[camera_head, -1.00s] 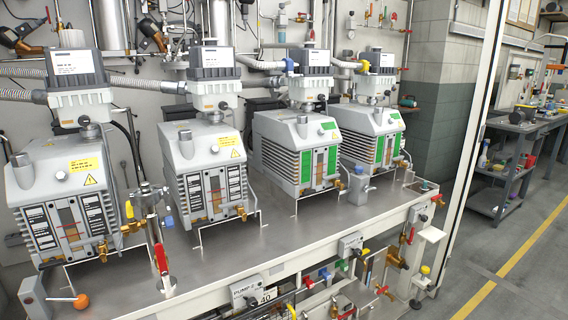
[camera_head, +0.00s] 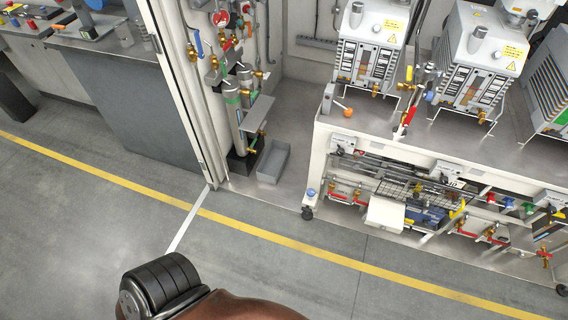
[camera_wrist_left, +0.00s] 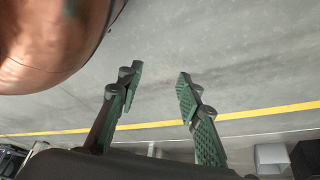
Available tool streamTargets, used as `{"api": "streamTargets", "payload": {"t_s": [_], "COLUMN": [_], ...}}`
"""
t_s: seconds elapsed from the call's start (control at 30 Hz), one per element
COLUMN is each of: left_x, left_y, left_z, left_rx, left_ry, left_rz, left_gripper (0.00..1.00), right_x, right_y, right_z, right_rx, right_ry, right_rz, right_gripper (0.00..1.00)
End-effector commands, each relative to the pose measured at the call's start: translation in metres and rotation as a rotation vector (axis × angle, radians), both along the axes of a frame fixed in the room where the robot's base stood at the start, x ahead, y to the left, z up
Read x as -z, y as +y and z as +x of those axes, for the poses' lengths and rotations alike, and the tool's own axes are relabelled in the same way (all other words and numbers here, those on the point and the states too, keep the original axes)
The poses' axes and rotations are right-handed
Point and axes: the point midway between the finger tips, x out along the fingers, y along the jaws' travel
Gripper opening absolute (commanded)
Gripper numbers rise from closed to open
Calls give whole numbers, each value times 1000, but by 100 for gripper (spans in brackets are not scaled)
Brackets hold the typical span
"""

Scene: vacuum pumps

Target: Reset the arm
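My left gripper (camera_wrist_left: 160,75) shows in the left wrist view. Its two fingers with green pads are spread apart, with nothing between them but grey floor behind. A large copper-coloured part of my own body fills the upper left of that view. In the head view, a brown arm link of mine with a black ribbed joint is at the bottom edge, over the floor. No gripper shows in the head view, and my right gripper is in neither view.
A bench (camera_head: 440,165) with several vacuum pumps (camera_head: 370,40) stands at the upper right. Green-banded cylinders (camera_head: 232,110) and a grey bin (camera_head: 272,162) stand left of it. A dark cabinet (camera_head: 125,105) is at the upper left. Open floor (camera_head: 80,225) with a yellow line lies in front.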

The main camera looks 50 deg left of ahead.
Motion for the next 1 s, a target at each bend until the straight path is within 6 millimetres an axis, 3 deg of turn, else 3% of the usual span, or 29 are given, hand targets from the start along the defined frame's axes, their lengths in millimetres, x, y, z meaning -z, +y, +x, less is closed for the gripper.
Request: {"api": "streamTargets", "payload": {"t_s": [0.03, 0.53, 0.7, 1.0], "left_x": [-16, -60, -64, -62], "left_y": [5, 38, 41, 41], "left_z": [-4, -128, -147, -150], "left_rx": [-3, -29, -32, -32], "left_ry": [19, 345, 390, 396], "left_rz": [12, 89, 96, 97], "left_gripper": [33, 33, 33, 33], "right_x": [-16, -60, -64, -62], "right_y": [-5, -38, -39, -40], "right_z": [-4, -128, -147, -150], "right_rx": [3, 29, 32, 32], "right_ry": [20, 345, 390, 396], "right_rz": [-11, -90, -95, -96], "right_gripper": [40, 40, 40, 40]}}
